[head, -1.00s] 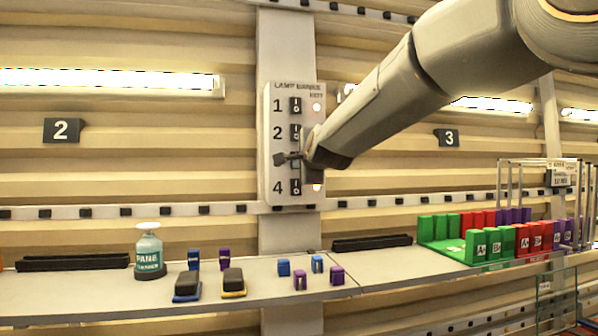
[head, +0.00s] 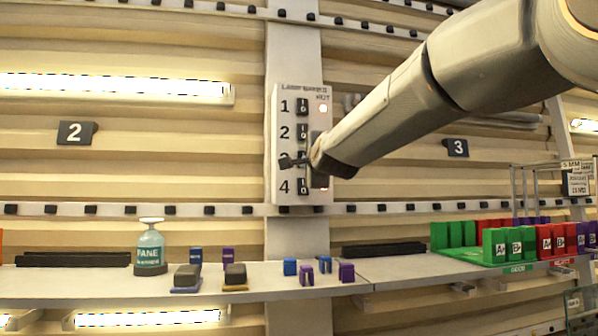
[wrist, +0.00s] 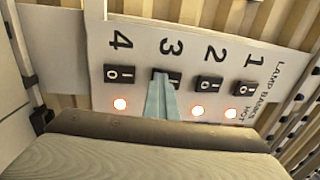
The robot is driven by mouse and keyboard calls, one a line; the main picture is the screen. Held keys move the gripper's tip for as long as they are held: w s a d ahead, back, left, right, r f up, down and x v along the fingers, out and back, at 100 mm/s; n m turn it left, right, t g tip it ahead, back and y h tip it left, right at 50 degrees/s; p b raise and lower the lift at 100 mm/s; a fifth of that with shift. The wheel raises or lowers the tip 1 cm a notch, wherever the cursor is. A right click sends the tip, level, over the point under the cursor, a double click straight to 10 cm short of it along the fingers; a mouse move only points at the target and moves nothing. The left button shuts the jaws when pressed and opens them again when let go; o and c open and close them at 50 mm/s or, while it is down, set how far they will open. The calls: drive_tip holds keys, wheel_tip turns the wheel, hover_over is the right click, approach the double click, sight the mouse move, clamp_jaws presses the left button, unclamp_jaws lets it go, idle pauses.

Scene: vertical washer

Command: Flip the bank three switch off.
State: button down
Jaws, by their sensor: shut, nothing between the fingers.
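The lamp bank panel (head: 284,190) is a pale upright plate with switches numbered 1 to 4. In the head view my gripper (head: 290,161) is in front of the row of switch three and hides most of it. In the wrist view the shut, empty fingers (wrist: 160,88) reach onto the bank three switch (wrist: 172,75), at or touching its black rocker. They cover part of the rocker and the spot for its indicator. The indicators beside 4 (wrist: 120,104), 2 (wrist: 197,112) and 1 (wrist: 231,115) glow red. The lamp tube near sign 3 (head: 456,148) looks dark.
Switch four (wrist: 119,73) and switch two (wrist: 210,85) sit close on either side of the fingers. The lamp (head: 110,88) near sign 2 is lit.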

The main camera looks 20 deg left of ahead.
drive_tip(key=shift+r, duration=0.3)
drive_tip(key=shift+f, duration=0.1)
drive_tip(key=f+b+v, duration=0.1)
drive_tip(key=b+v, duration=0.2)
drive_tip(key=v, duration=1.1)
drive_tip(key=shift+b, duration=0.35)
